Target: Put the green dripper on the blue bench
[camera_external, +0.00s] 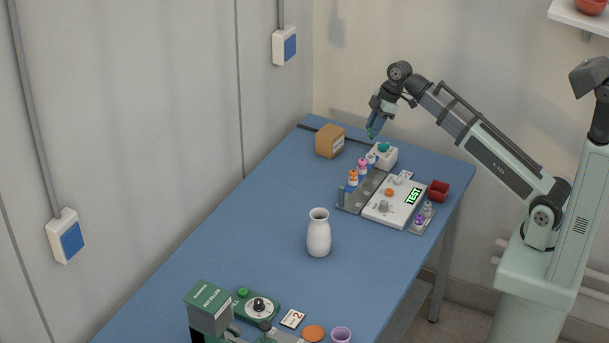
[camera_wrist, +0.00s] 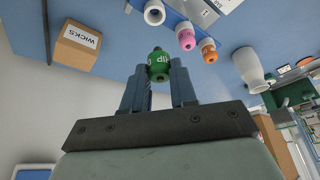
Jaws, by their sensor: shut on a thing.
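The green dripper (camera_wrist: 158,66) is held between the two fingers of my gripper (camera_wrist: 158,84) in the wrist view, with part of its lettering showing. In the external view my gripper (camera_external: 376,122) hangs above the far end of the blue bench (camera_external: 262,230), and a small green bit of the dripper (camera_external: 370,134) shows at its tips. Dripper and gripper appear clear of the bench top. The fingers hide the dripper's sides.
Below are a cardboard box (camera_external: 330,141), a white device with a teal top (camera_external: 382,156), and a grey rack (camera_external: 351,197) with several drippers. The bench's left middle is bare.

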